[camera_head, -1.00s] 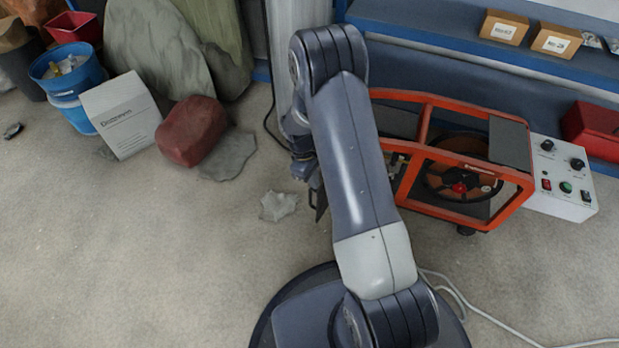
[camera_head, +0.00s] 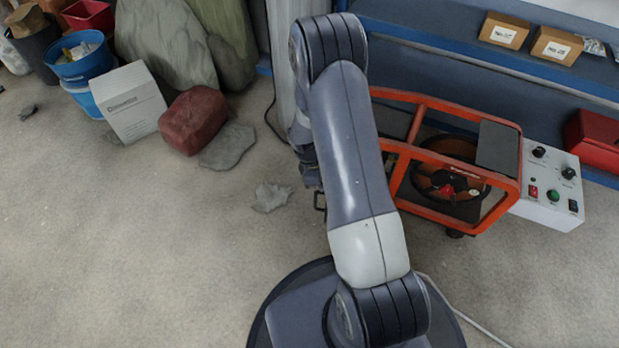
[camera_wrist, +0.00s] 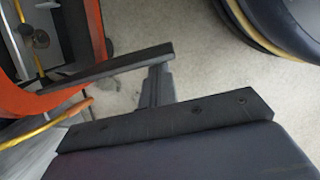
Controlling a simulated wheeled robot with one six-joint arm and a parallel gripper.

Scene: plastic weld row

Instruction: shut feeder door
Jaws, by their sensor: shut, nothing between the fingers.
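The feeder (camera_head: 431,203) is an orange-framed machine in the right half of the head view. A dark spool (camera_head: 446,186) with a red hub shows inside it. I cannot tell the door apart from the frame; my arm covers the feeder's left end. My gripper (camera_head: 319,199) is mostly hidden behind my arm, low to the left of the feeder. In the wrist view my gripper (camera_wrist: 157,82) is shut and empty. Part of an orange frame (camera_wrist: 97,32) with yellow bars shows at the left there, close to the gripper; I cannot tell whether they touch.
A white control box (camera_head: 549,186) with knobs and buttons adjoins the feeder's right side. A blue shelf (camera_head: 430,28) with cartons runs behind. A blue bucket (camera_head: 80,65), a white bag (camera_head: 128,101) and a red lump (camera_head: 193,121) stand left.

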